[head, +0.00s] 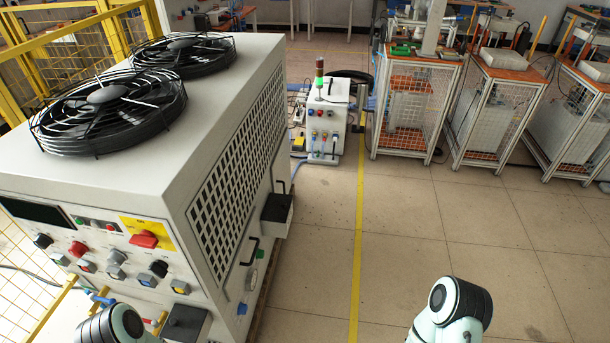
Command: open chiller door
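The chiller (150,185) is a large white cabinet at the left of the head view, with two black fans (110,110) on top. Its side facing right has a perforated grille (240,165) and a black handle (250,251) near the lower front corner. A second thin dark handle (281,186) shows further back. The side panels look flush, so no door stands visibly open. Only rounded links of my two arms show at the bottom edge, the left one near the chiller's front and the right one over the floor. Neither gripper shows.
A black box (277,215) juts from the chiller's side. The front panel carries knobs and a red switch (144,239). A small white control unit (325,120) stands behind. Caged workbenches (415,100) line the back right. Tiled floor (430,235) with a yellow line (358,230) is clear.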

